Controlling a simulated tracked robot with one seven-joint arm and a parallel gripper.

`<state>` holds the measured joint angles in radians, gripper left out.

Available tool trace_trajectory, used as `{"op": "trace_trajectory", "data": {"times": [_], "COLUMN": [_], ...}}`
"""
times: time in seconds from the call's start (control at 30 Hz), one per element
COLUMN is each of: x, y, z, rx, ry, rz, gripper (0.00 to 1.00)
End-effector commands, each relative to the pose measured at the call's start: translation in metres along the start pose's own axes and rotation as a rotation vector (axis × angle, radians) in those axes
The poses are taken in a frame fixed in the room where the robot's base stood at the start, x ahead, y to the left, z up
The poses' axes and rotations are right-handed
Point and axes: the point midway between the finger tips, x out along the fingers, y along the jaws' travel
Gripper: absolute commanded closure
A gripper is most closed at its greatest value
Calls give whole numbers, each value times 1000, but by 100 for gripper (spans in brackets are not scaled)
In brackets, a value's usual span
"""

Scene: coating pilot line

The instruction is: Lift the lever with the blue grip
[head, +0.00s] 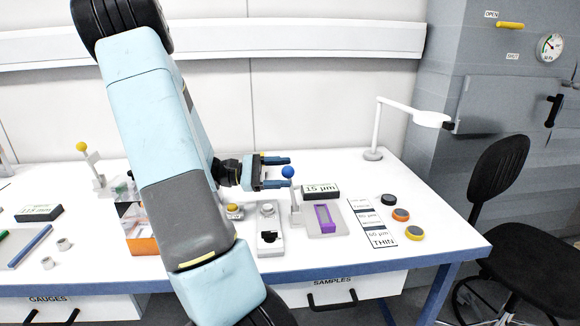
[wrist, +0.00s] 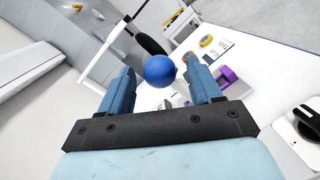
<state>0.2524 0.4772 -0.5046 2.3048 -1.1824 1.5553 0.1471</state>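The lever with the blue ball grip (head: 288,171) stands on the bench, its pale stem (head: 295,205) roughly upright above a grey plate (head: 328,231). My gripper (head: 281,172) reaches in from the left at the height of the ball. Its two blue fingers are open, and the ball appears between the fingertips. In the wrist view the blue ball (wrist: 159,71) shows between the fingers of my gripper (wrist: 160,75), with a small gap visible on each side. I cannot tell exactly how deep it sits between them. The stem is mostly hidden there.
A purple frame (head: 324,218) and a 15 µm display (head: 321,191) are close to the lever. A box with a black knob (head: 269,238) stands left of it. Another lever with a yellow ball (head: 81,146) is far left. A white lamp (head: 413,112) stands back right.

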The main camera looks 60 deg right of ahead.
Motion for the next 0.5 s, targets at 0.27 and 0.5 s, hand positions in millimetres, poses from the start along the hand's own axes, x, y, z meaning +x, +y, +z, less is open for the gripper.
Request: {"op": "trace_trajectory", "data": {"times": [0.27,0.5], "x": [0,-26], "y": [0,0], "z": [0,0], "rx": [0,1], "ry": [-2,-2], "rz": [-1,1], "gripper": [36,36]}}
